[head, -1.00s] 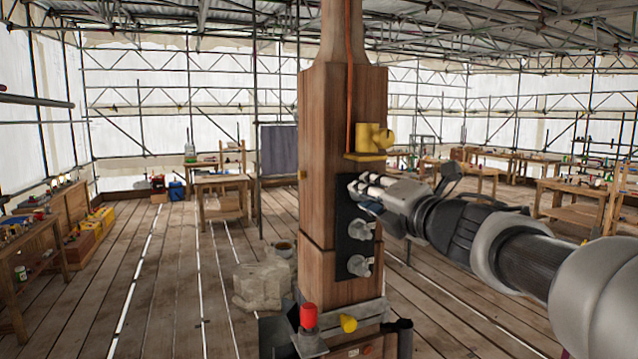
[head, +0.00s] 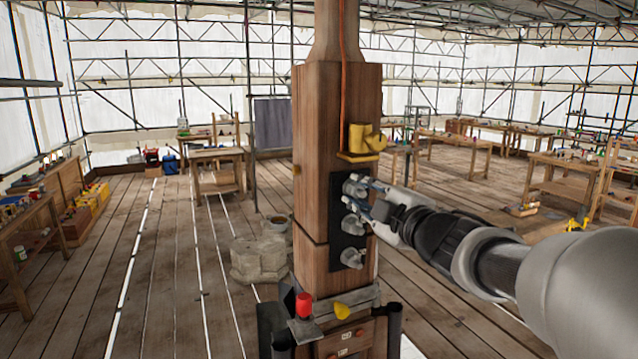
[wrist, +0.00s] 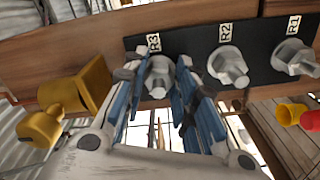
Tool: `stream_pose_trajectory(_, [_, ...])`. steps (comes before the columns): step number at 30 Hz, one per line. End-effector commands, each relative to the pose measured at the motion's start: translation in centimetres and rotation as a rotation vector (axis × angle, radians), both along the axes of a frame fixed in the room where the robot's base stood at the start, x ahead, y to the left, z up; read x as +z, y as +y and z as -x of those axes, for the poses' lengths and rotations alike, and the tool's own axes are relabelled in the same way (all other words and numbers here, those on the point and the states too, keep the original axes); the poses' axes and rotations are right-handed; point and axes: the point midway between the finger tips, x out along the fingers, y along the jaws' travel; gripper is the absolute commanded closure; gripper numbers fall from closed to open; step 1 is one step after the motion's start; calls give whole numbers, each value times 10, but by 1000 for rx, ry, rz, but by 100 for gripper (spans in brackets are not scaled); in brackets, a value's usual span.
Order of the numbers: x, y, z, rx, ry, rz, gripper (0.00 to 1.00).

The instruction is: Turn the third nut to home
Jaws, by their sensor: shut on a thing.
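The third nut (wrist: 158,76), a grey metal nut with a stud, sits beside the label R3 on a black plate (wrist: 192,50). It is the top nut in the head view (head: 354,183). My gripper (wrist: 156,88) has its blue-padded fingers on either side of this nut and is shut on it. It reaches the plate from the right in the head view (head: 362,198). The R2 nut (wrist: 228,67) and R1 nut (wrist: 293,58) are free of the gripper. Fingers partly cover the third nut's sides, so its turn angle is unclear.
The plate is on a wooden post (head: 311,150). A yellow bracket (head: 362,142) juts out just above the third nut, close to my left finger in the wrist view. A red knob (head: 303,305) and yellow knob (head: 342,311) are lower down. Workbenches stand well back.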

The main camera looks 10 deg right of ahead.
Motion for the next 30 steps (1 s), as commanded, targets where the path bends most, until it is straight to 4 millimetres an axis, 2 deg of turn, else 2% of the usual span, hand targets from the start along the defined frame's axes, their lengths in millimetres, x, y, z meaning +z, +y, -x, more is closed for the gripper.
stream_pose_trajectory(18, [0, 2, 0, 1, 172, -533, 98])
stream_pose_trajectory(30, [-1, 3, 1, 2, 234, -728, 98])
